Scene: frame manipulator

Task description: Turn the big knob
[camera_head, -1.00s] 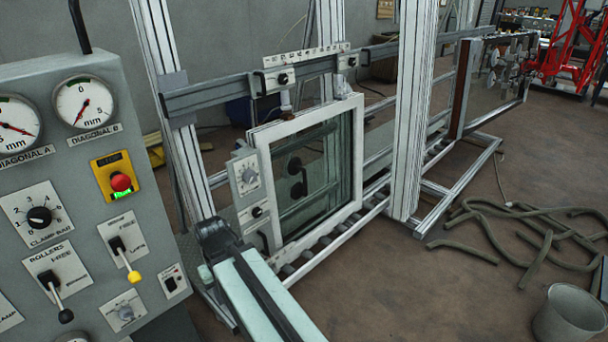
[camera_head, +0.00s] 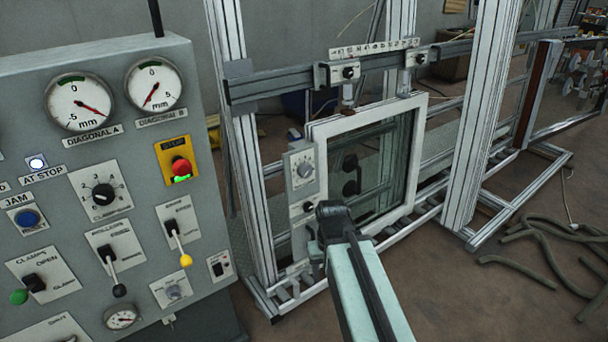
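Several knobs show, and I cannot tell for certain which is the big knob. A black round pointer knob (camera_head: 103,195) sits on a white scale plate on the grey control panel (camera_head: 212,225) at the left. A pale grey knob (camera_head: 305,170) with a dial scale sits on the small plate at the left side of the white window frame (camera_head: 423,150). My arm, teal and black, reaches up from the bottom. Its dark end (camera_head: 332,222) appears in front of the window frame's lower left corner, right of the panel. My gripper's fingers cannot be made out.
Aluminium posts (camera_head: 479,120) surround the window frame. Hoses (camera_head: 545,258) lie on the floor at right.

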